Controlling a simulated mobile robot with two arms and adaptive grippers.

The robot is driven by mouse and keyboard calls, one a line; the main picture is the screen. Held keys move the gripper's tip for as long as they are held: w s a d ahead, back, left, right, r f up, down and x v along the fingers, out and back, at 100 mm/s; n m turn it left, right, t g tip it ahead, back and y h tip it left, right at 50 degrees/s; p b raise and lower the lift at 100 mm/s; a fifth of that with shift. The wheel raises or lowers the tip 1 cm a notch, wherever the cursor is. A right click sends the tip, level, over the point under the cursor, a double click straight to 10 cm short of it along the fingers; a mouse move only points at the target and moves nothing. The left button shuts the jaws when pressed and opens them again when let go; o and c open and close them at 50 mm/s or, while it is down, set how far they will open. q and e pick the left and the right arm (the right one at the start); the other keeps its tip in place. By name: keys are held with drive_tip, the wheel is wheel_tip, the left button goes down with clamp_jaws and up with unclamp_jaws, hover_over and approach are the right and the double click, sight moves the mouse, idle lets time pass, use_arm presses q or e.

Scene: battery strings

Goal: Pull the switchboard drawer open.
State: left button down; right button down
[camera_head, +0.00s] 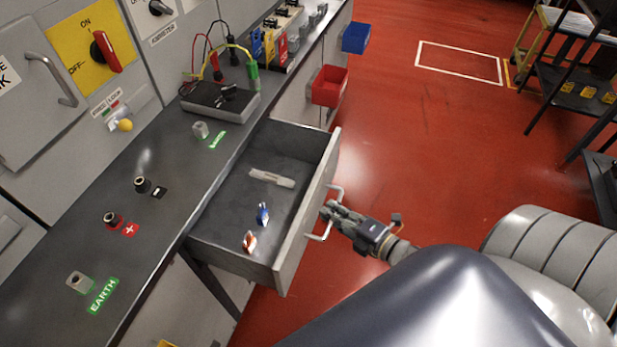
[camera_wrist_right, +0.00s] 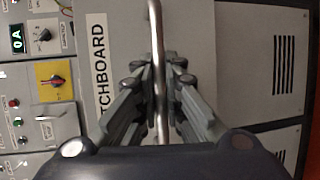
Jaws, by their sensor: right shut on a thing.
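The switchboard drawer (camera_head: 306,212) stands well out from under the grey bench in the head view. A blue item (camera_head: 263,213), a red and white item (camera_head: 249,242) and a pale labelled strip (camera_head: 272,178) lie inside it. My right gripper (camera_head: 328,212) is at the drawer's metal handle (camera_head: 328,196), in front of the drawer face. In the right wrist view, the fingers of my right gripper (camera_wrist_right: 160,112) are closed around the handle bar (camera_wrist_right: 157,60). Lettering ending in "TCHBOARD" shows on the drawer front (camera_wrist_right: 100,65). My left gripper is not in view.
The grey bench (camera_head: 150,215) carries terminals and a dark box (camera_head: 220,98) with leads. Red (camera_head: 330,86) and blue (camera_head: 356,37) bins hang at its far edge. The red floor (camera_head: 420,140) is clear to the right, with a dark shelf rack (camera_head: 572,85) beyond.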

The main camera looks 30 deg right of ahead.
drive_tip(key=shift+s+d+p, duration=0.15)
drive_tip(key=shift+s+d, duration=0.6)
drive_tip(key=shift+s, duration=0.2)
drive_tip(key=shift+s+d+p, duration=0.15)
drive_tip(key=shift+s+d, duration=0.55)
drive_tip(key=shift+s, duration=0.2)
drive_tip(key=c, duration=1.7)
unclamp_jaws()
drive_tip(key=v, duration=1.2)
